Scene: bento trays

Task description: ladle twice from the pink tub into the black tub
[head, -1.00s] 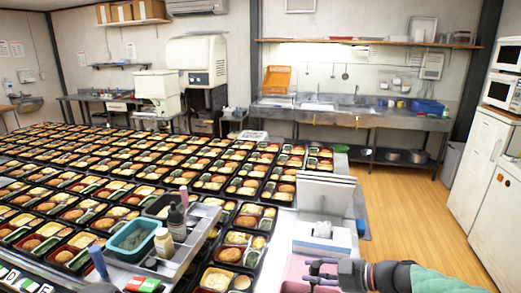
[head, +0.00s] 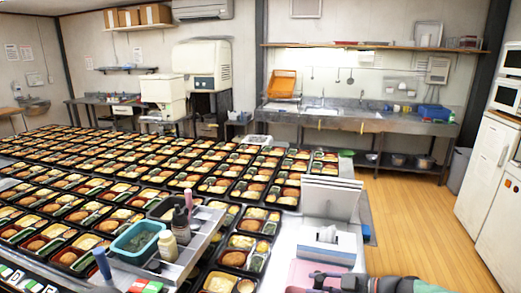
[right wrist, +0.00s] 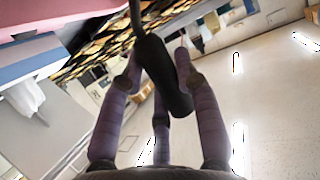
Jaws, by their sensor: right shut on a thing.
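My right gripper (head: 330,279) is at the bottom edge of the head view, over the pink tub (head: 299,271), which is cut off by the frame. In the right wrist view, the purple fingers of my right gripper (right wrist: 160,70) are shut around a thick black handle (right wrist: 162,78), apparently the ladle's. The ladle's bowl is not visible. A pink edge, likely the pink tub (right wrist: 45,20), shows at the upper left of that view. My left gripper is not in view.
Rows of filled bento trays (head: 128,187) cover the table. A grey caddy (head: 190,248) with a teal tub (head: 135,238) and bottles stands among them. A tissue box (head: 328,243) and white upright panels (head: 331,198) stand behind the pink tub. Open floor lies to the right.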

